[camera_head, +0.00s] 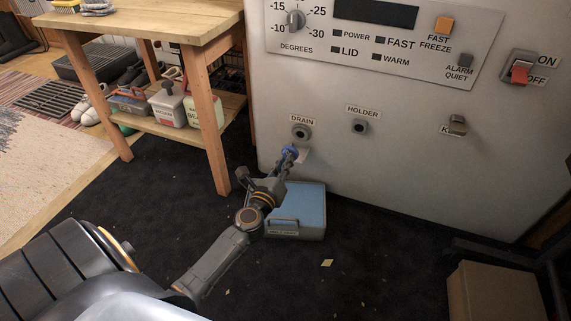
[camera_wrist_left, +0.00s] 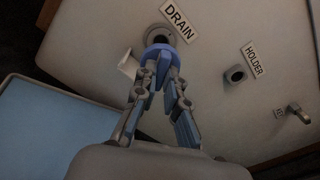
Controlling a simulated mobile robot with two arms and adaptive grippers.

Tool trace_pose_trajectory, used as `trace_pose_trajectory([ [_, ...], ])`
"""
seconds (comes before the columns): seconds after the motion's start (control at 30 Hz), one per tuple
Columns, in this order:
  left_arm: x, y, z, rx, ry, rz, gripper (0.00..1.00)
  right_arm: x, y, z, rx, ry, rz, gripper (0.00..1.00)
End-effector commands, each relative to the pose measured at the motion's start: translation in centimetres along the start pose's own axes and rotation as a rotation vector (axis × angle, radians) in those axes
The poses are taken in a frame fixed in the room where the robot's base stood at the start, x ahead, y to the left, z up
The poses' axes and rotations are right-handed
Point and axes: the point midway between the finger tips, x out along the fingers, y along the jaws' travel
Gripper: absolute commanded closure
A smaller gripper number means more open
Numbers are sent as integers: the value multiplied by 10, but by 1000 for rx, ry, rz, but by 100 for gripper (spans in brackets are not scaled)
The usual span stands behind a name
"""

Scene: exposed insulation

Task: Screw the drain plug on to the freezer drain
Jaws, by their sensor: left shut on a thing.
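The freezer drain (camera_head: 301,132) is a round grey port with a dark hole, under the DRAIN label on the freezer's front. My left gripper (camera_head: 287,157) is shut on the blue drain plug (camera_head: 291,150), just below and left of the drain. In the left wrist view the plug (camera_wrist_left: 157,50) is between the fingertips (camera_wrist_left: 160,72) and overlaps the lower edge of the drain (camera_wrist_left: 161,33). I cannot tell whether they touch. The plug's far side is hidden. My right gripper is in neither view.
A small pale piece (camera_head: 303,156) sticks out below the drain. A blue-topped box (camera_head: 302,205) stands on the dark floor below. A wooden workbench (camera_head: 203,75) is at left, a cardboard box (camera_head: 495,292) at lower right.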

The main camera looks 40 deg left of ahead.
Motion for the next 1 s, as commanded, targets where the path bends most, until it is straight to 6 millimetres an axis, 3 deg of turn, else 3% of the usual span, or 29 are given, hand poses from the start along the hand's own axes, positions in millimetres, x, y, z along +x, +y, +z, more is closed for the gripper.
trace_pose_trajectory([
  [0.27, 4, 0, 0, -1, -2, -1, 100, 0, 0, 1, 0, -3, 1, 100],
  [0.7, 44, 0, 0, 0, -1, -1, 100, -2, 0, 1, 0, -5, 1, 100],
  [1.0, 57, 0, 1, -1, -1, 0, 100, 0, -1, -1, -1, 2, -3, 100],
])
